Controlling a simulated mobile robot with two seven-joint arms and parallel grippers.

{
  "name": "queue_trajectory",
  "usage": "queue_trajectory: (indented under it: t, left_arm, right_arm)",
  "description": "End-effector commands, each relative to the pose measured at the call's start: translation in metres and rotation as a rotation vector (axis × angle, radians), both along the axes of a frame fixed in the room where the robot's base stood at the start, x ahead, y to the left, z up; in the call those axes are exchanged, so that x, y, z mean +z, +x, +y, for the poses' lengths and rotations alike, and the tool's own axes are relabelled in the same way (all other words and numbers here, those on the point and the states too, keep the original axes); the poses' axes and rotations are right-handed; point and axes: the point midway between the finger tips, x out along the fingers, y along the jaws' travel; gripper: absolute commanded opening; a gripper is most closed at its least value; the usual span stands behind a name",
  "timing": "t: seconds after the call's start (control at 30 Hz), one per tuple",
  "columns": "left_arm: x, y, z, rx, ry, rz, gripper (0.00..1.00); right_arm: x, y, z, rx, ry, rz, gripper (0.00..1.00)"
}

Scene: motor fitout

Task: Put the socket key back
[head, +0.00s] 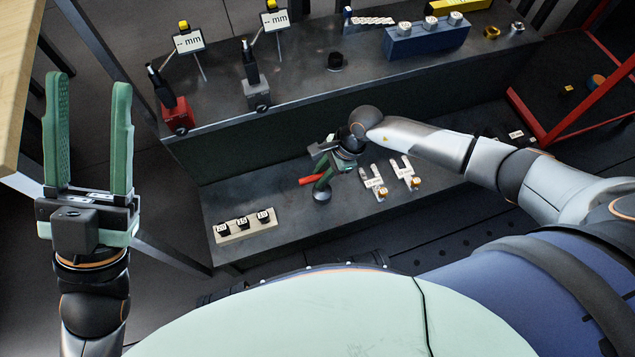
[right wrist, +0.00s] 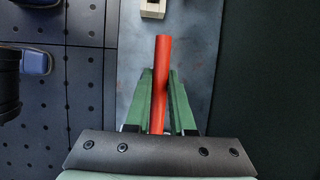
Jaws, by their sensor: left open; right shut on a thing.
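The socket key shows as a red bar (head: 311,179) above the lower shelf. In the right wrist view the red bar (right wrist: 163,85) lies between the green fingers of my right gripper (right wrist: 163,100), which is shut on it. In the head view my right gripper (head: 325,178) is low over the lower shelf, partly hidden by its own wrist. A small dark round piece (head: 322,194) shows just below it; I cannot tell whether it belongs to the key. My left gripper (head: 88,130) is open and empty at the far left, away from the shelf.
On the lower shelf (head: 285,232) a pale rack (head: 246,232) holds three dark labelled pieces. Tagged metal parts (head: 375,184) lie right of my right gripper. The upper worktop (head: 300,88) holds two gauges and a blue block (head: 428,40). The shelf between rack and gripper is clear.

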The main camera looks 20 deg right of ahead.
Motion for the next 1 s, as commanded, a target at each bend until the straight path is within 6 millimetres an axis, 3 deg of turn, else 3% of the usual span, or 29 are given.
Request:
queue_trajectory:
  t: [0.13, 0.3, 0.7, 0.73, 1.0]
  left_arm:
    - [-0.011, 0.000, -0.001, 0.002, 0.007, -0.001, 0.52]
    - [-0.028, 0.001, -0.003, 0.007, 0.023, 0.001, 0.52]
    - [-0.030, 0.001, -0.004, 0.012, 0.020, 0.006, 0.52]
    - [-0.029, 0.002, -0.004, 0.012, 0.021, 0.007, 0.52]
    - [-0.028, 0.002, -0.004, 0.013, 0.019, 0.008, 0.52]
  right_arm:
    - [-0.014, 0.004, 0.010, 0.000, 0.004, -0.001, 0.00]
    - [-0.039, 0.004, 0.008, -0.001, 0.003, -0.002, 0.00]
    - [-0.042, 0.004, 0.008, 0.001, 0.003, -0.003, 0.00]
    - [-0.041, 0.003, 0.007, 0.001, 0.001, 0.000, 0.25]
    - [-0.041, 0.003, 0.007, 0.001, 0.001, 0.001, 0.52]
